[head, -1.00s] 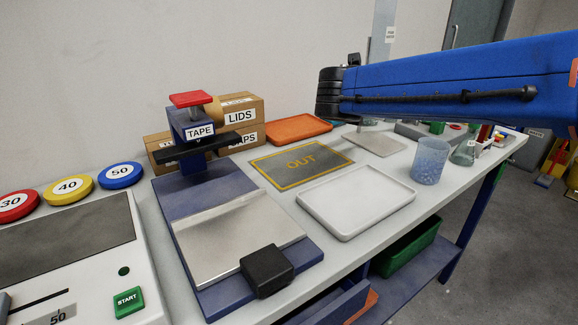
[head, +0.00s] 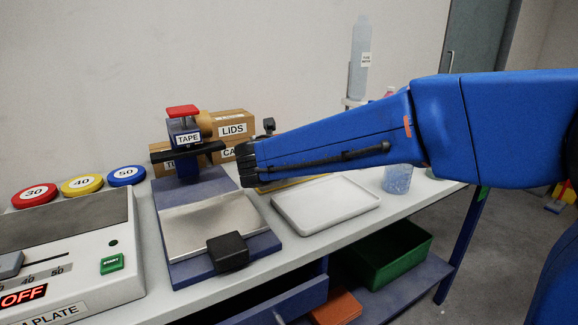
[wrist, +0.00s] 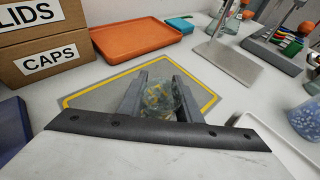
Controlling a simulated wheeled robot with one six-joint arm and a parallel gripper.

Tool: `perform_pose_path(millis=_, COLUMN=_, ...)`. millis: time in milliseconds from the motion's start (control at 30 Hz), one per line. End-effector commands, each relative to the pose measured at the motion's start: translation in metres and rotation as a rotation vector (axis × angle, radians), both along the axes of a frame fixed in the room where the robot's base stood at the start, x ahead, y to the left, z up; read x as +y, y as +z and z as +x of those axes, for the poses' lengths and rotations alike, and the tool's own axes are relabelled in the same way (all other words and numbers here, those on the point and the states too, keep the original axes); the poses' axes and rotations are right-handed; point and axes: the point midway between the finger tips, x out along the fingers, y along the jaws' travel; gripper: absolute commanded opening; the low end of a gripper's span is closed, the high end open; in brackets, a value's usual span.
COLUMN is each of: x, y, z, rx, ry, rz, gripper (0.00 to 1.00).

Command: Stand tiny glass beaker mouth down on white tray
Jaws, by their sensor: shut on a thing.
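A tiny clear glass beaker (wrist: 160,98) is between the two grey fingers of my gripper (wrist: 160,92) in the wrist view. The fingers are shut on it, over the grey OUT mat (wrist: 92,94) with its yellow border. I cannot tell which way its mouth faces. The white tray (head: 328,207) lies flat and empty on the bench in the head view, right of the gripper end of my arm. Its rim also shows at the lower right in the wrist view (wrist: 268,133). In the head view the fingers and beaker are hidden behind my arm.
A tape press (head: 205,215) stands left of the tray. Boxes marked LIDS and CAPS (wrist: 45,38) and an orange tray (wrist: 135,40) are behind. A blue speckled cup (head: 397,180) stands right of the tray. A metal plate on a stand (wrist: 225,62) is beyond the mat.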

Motion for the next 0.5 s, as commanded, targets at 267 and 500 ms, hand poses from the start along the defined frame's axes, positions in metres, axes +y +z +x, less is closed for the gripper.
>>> perform_pose_path(millis=267, x=0.0, y=-0.017, z=0.0, rx=0.0, ry=0.0, rz=-0.001, gripper=0.05)
perform_pose_path(millis=500, x=0.0, y=-0.02, z=0.0, rx=0.001, ry=0.0, rz=-0.001, gripper=0.05)
